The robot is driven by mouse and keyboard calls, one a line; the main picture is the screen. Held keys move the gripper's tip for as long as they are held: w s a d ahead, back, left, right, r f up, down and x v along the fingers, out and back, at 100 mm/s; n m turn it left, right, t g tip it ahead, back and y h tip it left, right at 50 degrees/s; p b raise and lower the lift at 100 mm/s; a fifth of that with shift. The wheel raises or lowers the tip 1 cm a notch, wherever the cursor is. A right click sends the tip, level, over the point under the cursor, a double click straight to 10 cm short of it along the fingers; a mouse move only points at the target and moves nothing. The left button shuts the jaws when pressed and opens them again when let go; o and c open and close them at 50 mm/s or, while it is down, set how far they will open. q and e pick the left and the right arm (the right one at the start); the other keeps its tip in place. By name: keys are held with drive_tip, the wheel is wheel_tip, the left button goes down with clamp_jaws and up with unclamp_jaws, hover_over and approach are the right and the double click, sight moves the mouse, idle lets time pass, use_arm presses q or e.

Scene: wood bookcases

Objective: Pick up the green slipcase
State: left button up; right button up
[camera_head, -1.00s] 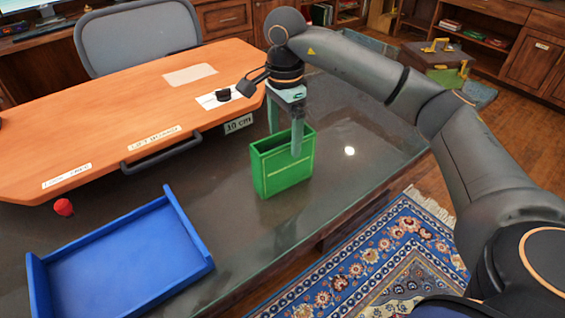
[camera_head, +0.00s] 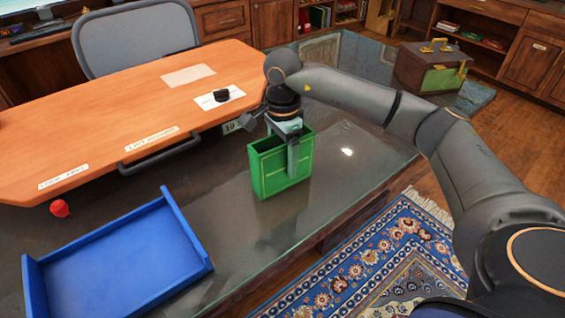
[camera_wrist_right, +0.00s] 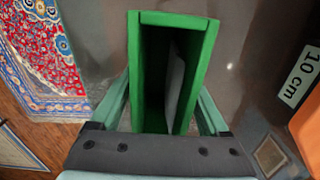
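The green slipcase (camera_head: 268,177) stands upright on the dark glass-topped table, its open side up. In the right wrist view the slipcase (camera_wrist_right: 148,62) lies between my two fingers, and I look down into its dark inside. My right gripper (camera_head: 288,150) is above it, pointing down, with one finger in front of its near broad face and the other mostly hidden behind it. In the wrist view my right gripper (camera_wrist_right: 160,108) is open, with narrow gaps beside the case. My left gripper is not in view.
A blue open tray (camera_head: 125,265) lies at the front left. An orange raised board (camera_head: 100,130) with labels and a dark handle (camera_head: 160,155) is behind it. A red object (camera_head: 60,208) sits at the board's edge. A patterned rug (camera_head: 375,250) covers the floor at the right.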

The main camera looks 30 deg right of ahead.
clamp_jaws()
idle(0.4)
drive_tip(key=shift+r, duration=0.1)
